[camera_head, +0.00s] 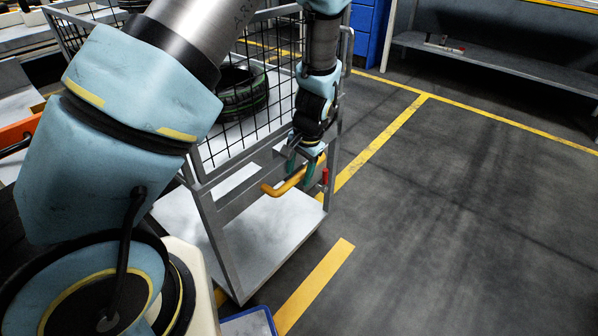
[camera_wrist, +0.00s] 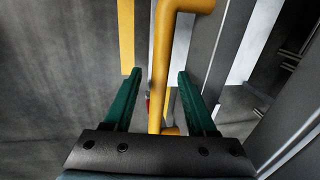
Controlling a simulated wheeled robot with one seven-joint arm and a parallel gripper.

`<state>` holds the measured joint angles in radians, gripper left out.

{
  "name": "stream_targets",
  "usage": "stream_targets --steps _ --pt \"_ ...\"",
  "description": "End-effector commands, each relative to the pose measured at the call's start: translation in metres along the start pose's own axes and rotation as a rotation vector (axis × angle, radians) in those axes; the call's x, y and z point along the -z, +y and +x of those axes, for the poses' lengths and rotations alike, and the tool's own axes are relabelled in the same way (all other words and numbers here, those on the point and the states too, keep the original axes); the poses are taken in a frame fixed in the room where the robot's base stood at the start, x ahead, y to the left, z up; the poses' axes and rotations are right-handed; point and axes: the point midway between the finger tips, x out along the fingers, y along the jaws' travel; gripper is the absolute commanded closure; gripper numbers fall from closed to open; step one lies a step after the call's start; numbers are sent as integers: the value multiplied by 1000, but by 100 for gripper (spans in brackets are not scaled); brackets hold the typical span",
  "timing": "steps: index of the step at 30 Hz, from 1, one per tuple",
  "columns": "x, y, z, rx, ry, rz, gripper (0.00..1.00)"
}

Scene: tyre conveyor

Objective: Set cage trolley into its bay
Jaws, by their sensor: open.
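The cage trolley (camera_head: 215,203) stands in front of me, a grey metal frame with black wire mesh sides and pale shelves. Its yellow handle (camera_head: 285,184) sticks out from the near right side. My gripper (camera_head: 305,165) is at the handle with its fingers apart. In the wrist view the handle (camera_wrist: 162,70) runs between the two green fingers of my gripper (camera_wrist: 155,95), with visible gaps on both sides. A tyre (camera_head: 243,93) lies on the trolley's upper shelf. My arm hides part of the trolley's left side. Yellow floor lines (camera_head: 378,143) run beside the trolley on the right.
A grey workbench (camera_head: 480,68) with a low shelf stands at the back right. A blue cabinet (camera_head: 364,38) is behind the trolley. A blue-edged container (camera_head: 247,325) shows at the bottom. The dark floor on the right is clear.

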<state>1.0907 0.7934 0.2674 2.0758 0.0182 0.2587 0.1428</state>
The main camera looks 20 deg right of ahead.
Motion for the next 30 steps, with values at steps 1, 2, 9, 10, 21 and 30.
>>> stream_targets --steps 1,2,9,10,21,30 --pt "0 0 0 0 0 0 43" --pt "0 0 0 0 0 0 43" --pt "0 0 0 0 0 0 60" --pt "0 0 0 0 0 0 63" --pt "0 0 0 0 0 0 100" --pt "0 0 0 0 0 0 100"
